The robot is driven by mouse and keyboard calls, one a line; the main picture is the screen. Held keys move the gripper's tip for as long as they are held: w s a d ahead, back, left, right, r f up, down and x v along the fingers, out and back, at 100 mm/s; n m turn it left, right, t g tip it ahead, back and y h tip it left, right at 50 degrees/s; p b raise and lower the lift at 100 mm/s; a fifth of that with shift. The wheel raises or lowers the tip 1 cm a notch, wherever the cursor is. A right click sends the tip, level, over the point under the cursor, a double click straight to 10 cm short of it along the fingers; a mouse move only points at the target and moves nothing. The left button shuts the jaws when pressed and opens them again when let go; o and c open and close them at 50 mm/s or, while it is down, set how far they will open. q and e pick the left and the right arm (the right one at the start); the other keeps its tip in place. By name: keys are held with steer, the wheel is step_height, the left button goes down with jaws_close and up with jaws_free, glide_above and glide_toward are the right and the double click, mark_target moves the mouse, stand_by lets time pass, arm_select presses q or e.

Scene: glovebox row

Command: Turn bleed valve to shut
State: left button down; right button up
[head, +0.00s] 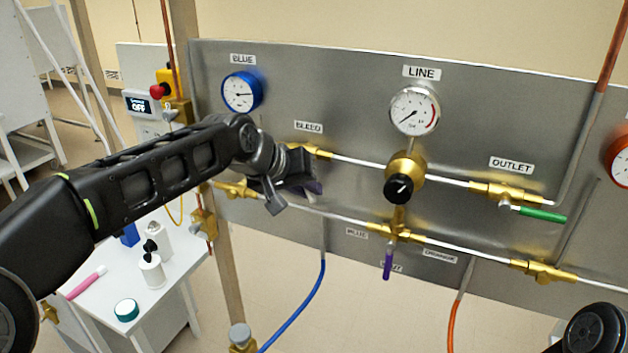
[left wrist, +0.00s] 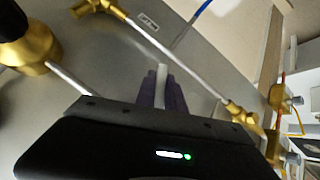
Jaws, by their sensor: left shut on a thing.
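The bleed valve (head: 320,152) is a brass fitting on the upper pipe, just below the BLEED label (head: 308,127) in the head view. My left gripper (head: 314,186) is in front of the panel, just below that fitting, and covers the valve's handle there. In the left wrist view its two dark purple fingers (left wrist: 162,92) are shut on a pale, narrow bar (left wrist: 162,75), which looks like the valve's handle. The handle's exact angle is hard to tell. My right gripper is not in view.
The regulator with a black knob (head: 399,188) sits right of the gripper, below the LINE gauge (head: 414,110). A purple lever (head: 387,264) hangs below it. The outlet valve's green lever (head: 543,214) is further right. A white bench (head: 185,290) with small bottles stands lower left.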

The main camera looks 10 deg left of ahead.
arm_select(q)
steer(key=a+m+y+b, duration=0.1)
steer(key=y, duration=0.1)
steer(key=a+m+y+b, duration=0.1)
steer(key=b, duration=0.1)
steer(key=shift+w+a+f+t+y, duration=0.2)
steer(key=shift+a+f+t+y, duration=0.05)
steer(key=shift+f+t+y, duration=0.15)
steer(key=shift+r, duration=0.1)
steer(key=c, duration=1.4)
jaws_free()
steer(key=shift+c, duration=0.2)
steer(key=b+v, duration=0.1)
steer(key=v, duration=0.6)
steer(key=shift+s+r, duration=0.3)
